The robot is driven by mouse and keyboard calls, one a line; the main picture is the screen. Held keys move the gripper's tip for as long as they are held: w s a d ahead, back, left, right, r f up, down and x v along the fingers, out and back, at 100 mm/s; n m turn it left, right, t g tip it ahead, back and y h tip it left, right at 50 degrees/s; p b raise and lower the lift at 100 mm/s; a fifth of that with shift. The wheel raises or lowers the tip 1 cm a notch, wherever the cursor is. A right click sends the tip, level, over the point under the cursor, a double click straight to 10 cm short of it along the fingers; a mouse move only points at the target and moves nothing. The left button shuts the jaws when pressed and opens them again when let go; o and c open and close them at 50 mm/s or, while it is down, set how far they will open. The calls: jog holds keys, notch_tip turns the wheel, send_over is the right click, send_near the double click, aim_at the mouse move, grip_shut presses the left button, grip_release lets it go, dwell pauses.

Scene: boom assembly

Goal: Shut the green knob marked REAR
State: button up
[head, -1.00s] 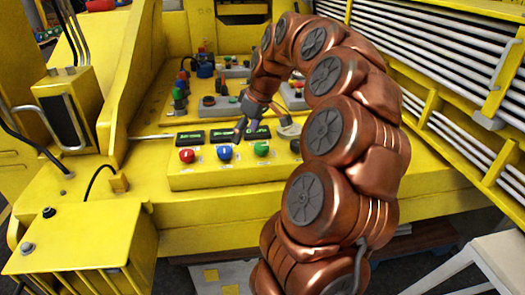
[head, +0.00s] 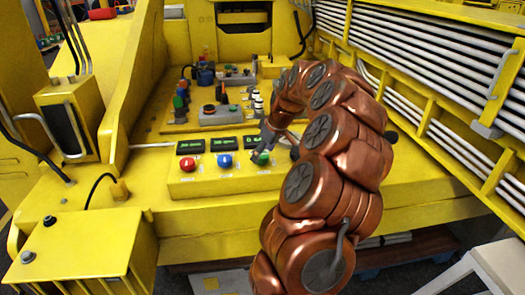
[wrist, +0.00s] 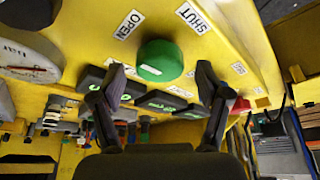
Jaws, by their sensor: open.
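The green knob (head: 263,159) is on the yellow control panel, right of the blue knob (head: 224,161) and the red knob (head: 187,164). In the wrist view the green knob (wrist: 160,60) shows large and round, with an OPEN label (wrist: 129,25) on its left and a SHUT label (wrist: 193,18) on its right. My gripper (head: 262,150) is at the green knob and partly covers it in the head view. In the wrist view my gripper (wrist: 161,80) is open, its two fingers to either side of the knob in the picture. I cannot tell whether they touch it.
Dark displays with green readouts (head: 222,144) stand behind the knobs. A round gauge (wrist: 28,62) is at the left of the wrist view. Further back is a panel with a red button (head: 208,108) and several levers. Yellow railing (head: 430,110) runs along the right.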

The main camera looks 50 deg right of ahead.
jog(key=shift+w+f, duration=0.15)
jog(key=shift+f, duration=0.2)
jog(key=c, duration=1.2)
